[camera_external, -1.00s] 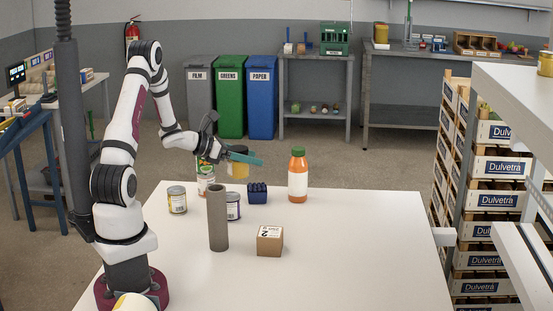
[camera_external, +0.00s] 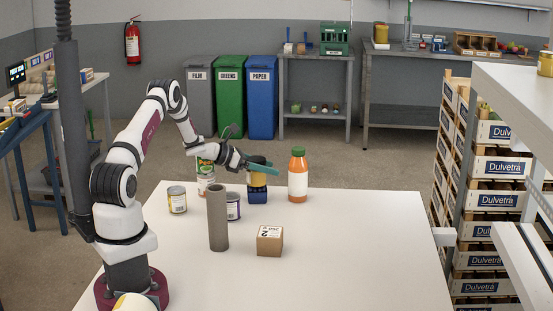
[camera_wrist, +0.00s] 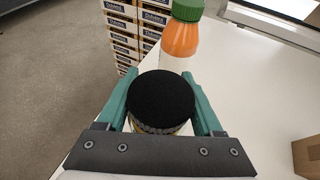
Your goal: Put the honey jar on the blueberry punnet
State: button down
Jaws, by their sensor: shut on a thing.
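The honey jar (camera_external: 257,180), amber with a dark lid, is upright at the far side of the white table. My gripper (camera_external: 267,167) is shut on it; in the wrist view the round black lid (camera_wrist: 161,103) sits between the two green fingers. The dark blue blueberry punnet (camera_external: 257,197) is directly below the jar in the external view. The jar's bottom appears at the punnet's top; I cannot tell whether they touch. The punnet is hidden in the wrist view.
An orange bottle with a green cap (camera_external: 298,176) stands close to the right of the jar. The table's right side is clear.

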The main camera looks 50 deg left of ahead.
jog(key=shift+f, duration=0.25)
jog(key=shift+f, duration=0.1)
jog(key=shift+c, duration=0.2)
grip_release()
